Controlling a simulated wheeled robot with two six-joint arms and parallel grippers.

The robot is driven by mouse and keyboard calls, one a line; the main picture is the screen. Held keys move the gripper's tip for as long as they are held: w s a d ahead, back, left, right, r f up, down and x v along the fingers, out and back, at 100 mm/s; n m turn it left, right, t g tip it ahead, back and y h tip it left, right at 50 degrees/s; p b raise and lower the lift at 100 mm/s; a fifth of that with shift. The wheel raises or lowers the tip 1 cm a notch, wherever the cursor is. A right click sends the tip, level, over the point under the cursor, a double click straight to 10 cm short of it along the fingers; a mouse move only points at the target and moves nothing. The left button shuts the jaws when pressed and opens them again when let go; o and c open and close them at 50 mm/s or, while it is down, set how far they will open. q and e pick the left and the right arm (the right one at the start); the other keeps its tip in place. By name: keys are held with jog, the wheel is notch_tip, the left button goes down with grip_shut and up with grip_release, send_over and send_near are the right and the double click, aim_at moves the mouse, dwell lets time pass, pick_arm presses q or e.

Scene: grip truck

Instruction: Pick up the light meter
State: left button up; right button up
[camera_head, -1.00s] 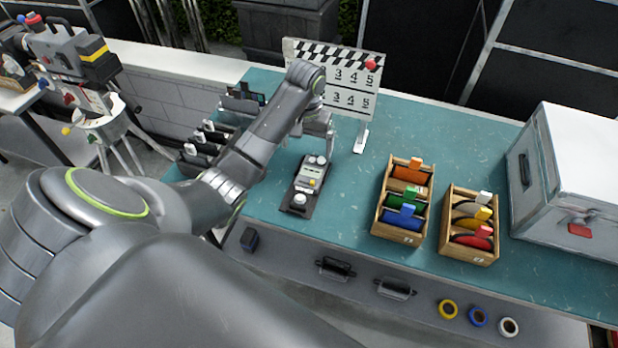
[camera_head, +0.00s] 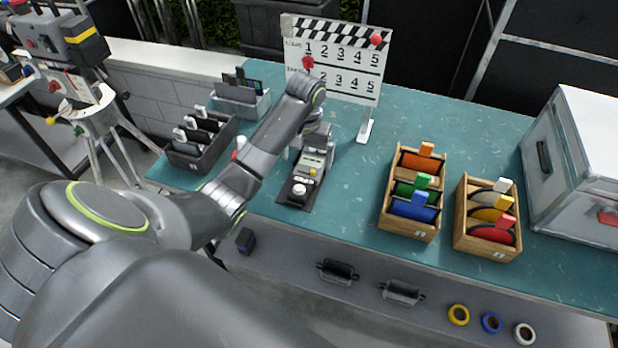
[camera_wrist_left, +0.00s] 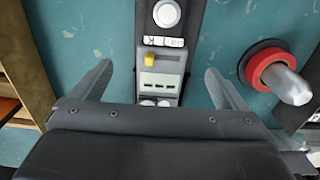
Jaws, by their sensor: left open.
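The light meter (camera_head: 300,188) is a narrow grey device with a white round dome, a yellow button and small display windows. It lies on a dark tray (camera_head: 283,204) on the teal table. My left gripper (camera_head: 310,153) is over the far end of the meter, partly hiding it. In the left wrist view the light meter (camera_wrist_left: 162,62) runs between the two spread fingers of my left gripper (camera_wrist_left: 158,72). Gaps show on both sides, and the near end is hidden by the gripper body. My right gripper is out of view.
A clapperboard (camera_head: 335,57) stands behind the gripper. Wooden boxes (camera_head: 408,228) (camera_head: 487,248) of coloured discs and a white case (camera_head: 575,170) are to the right. Grey racks (camera_head: 188,153) stand left. A red-ringed object (camera_wrist_left: 268,70) is close to the right finger in the wrist view.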

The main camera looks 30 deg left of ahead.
aim_at(306, 174)
pick_arm(q)
notch_tip(306, 174, down, 2)
jog(key=shift+f+b, duration=0.1)
jog(key=shift+b, duration=0.5)
jog(key=shift+a+f, duration=0.1)
jog(key=shift+f, duration=0.3)
jog(key=shift+w+a+f, duration=0.1)
jog(key=shift+f, duration=1)
jog(key=shift+w+a+f, duration=0.1)
jog(key=shift+f, duration=0.95)
jog(key=c, duration=1.3)
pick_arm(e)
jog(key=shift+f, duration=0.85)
